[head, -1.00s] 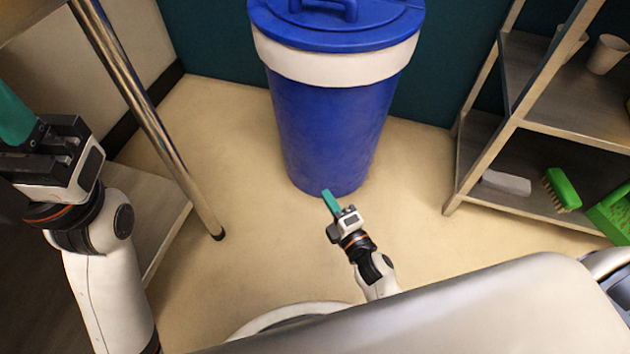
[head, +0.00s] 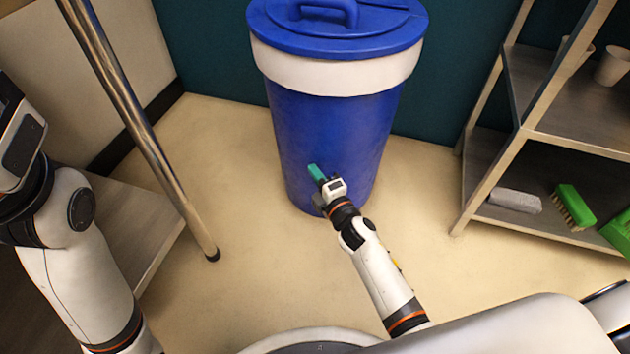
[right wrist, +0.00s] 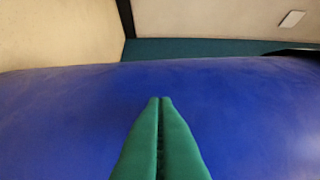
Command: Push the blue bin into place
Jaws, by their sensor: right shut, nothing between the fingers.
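The blue bin (head: 335,115) stands upright on the floor near the teal wall, with a white band and a blue lid with a handle on top. My right gripper (head: 314,170) is in front of the bin's lower body, its green fingers shut and empty. In the right wrist view the shut fingers (right wrist: 160,100) point at the blue bin (right wrist: 70,115), which fills most of the picture; I cannot tell whether they touch it. My left arm shows at the left edge, but its fingers are out of the picture.
A metal shelf (head: 575,120) stands at the right with cups, a green brush (head: 573,206) and a grey block (head: 515,200). A table with a shiny metal leg (head: 140,120) is at the left. Bare floor (head: 225,180) lies on both sides of the bin.

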